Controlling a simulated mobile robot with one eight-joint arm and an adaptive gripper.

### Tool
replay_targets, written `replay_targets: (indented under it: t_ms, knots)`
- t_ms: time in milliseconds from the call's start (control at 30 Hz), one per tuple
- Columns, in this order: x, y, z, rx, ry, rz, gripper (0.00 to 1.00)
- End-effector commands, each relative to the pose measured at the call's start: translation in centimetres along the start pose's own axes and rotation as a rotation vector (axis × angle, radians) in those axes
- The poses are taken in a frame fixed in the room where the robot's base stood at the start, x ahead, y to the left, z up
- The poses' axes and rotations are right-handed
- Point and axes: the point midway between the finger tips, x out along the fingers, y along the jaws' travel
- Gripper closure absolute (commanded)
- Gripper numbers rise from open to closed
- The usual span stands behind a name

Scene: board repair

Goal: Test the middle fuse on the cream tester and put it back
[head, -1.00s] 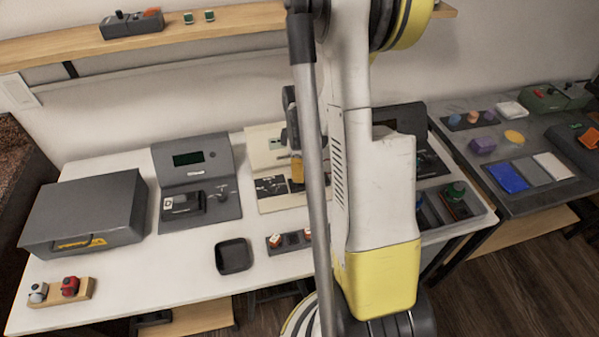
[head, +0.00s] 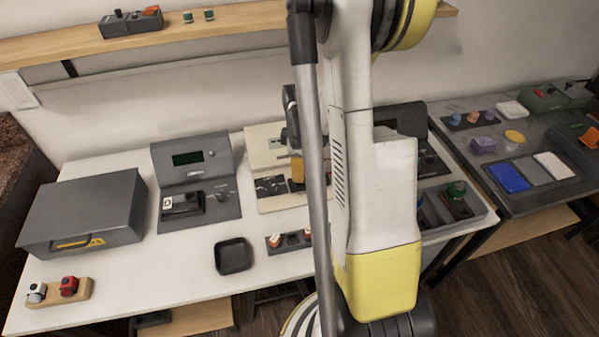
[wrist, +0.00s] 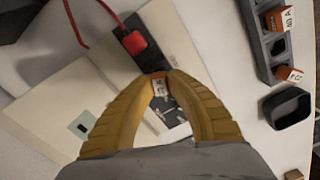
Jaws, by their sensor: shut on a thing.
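My gripper (wrist: 160,84) is shut on a fuse (wrist: 159,88), with an orange body and a white marked face, in the wrist view. It holds the fuse over the cream tester (wrist: 60,108), beside a dark block; I cannot tell whether the fuse touches a socket. In the head view the cream tester (head: 262,138) stands at the back of the white table, and my gripper (head: 297,172) is over its front, partly hidden by my arm. The fuse rack (head: 291,243) holds a fuse at each end; its middle slot (wrist: 278,47) is empty.
A black tray (head: 233,255) lies left of the rack. A grey tester (head: 195,180) stands left of the cream one. A red plug (wrist: 134,42) with a red cable is close to my fingertips.

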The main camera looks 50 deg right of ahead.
Motion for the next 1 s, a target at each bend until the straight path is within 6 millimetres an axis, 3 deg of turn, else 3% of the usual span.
replay_targets:
  t_ms: [1000]
  knots:
    - [0.79, 0.02, 0.0, 0.0, 0.0, 0.0, 1.0]
